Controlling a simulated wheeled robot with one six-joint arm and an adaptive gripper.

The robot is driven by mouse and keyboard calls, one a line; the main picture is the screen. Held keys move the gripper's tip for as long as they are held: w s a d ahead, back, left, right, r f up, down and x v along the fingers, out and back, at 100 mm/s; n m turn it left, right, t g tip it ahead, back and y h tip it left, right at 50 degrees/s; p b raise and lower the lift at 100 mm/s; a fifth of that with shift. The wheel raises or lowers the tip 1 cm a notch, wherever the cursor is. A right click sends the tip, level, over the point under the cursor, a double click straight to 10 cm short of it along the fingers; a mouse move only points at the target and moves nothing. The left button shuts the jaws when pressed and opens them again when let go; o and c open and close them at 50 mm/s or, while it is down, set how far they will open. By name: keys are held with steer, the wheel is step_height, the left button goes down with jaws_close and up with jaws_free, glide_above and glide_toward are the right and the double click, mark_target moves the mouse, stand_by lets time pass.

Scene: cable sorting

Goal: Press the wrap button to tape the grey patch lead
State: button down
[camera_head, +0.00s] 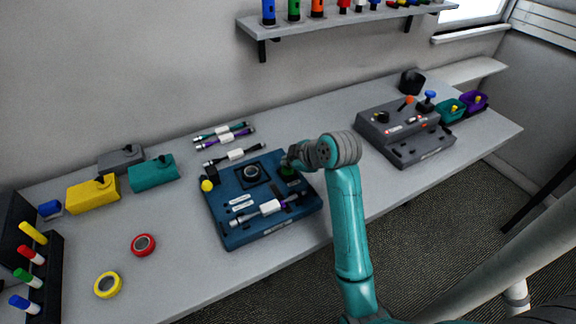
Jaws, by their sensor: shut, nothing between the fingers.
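The blue wrapping machine (226,229) sits on the middle of the table. A green round button (288,173) is at the machine's back right, partly hidden by my gripper. My gripper (287,164) is shut and empty, at or just above this button. I cannot tell whether it touches it. A dark round opening (251,172) is at the machine's middle.
Several labelled leads (225,136) lie behind the machine. A yellow box (93,195) and teal box (153,173) stand left. Red tape (143,245) and yellow tape (107,285) lie at front left. A grey machine (421,155) stands right. A shelf (345,22) hangs above.

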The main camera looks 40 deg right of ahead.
mark_target(289, 168)
steer(key=shift+f, duration=0.3)
steer(key=shift+r, duration=0.1)
stand_by(0.3)
steer(key=shift+r, duration=0.95)
step_height(289, 168, up, 6)
stand_by(0.4)
steer(key=shift+s, duration=0.1)
stand_by(0.7)
